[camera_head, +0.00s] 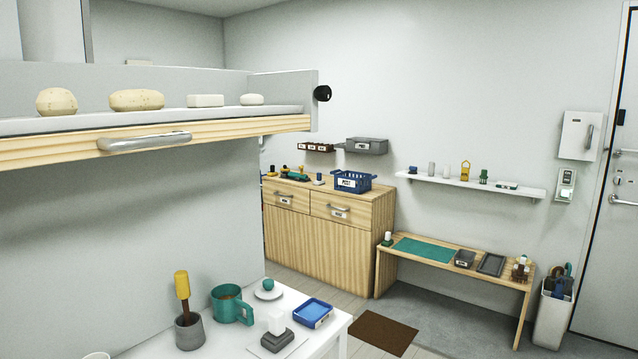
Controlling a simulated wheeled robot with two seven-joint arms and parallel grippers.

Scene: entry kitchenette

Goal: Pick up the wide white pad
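Two low white pads lie in the pulled-out drawer (160,145) at the upper left, behind its wooden front with a metal handle. The wider white pad (206,101) has a flat, blocky shape. A smaller, rounder white pad (252,100) lies to its right, apart from it. To the left are a speckled cream oval piece (137,100) and a speckled cream round piece (56,102). The drawer front hides the lower drawer floor. Neither of my grippers shows in the head view.
Below, a white table (330,322) holds a teal mug (231,304), a grey pot (189,331) with a yellow-handled tool, a blue tray (312,313) and a grey block (277,340). A wooden cabinet (335,245) and bench (450,262) stand farther back.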

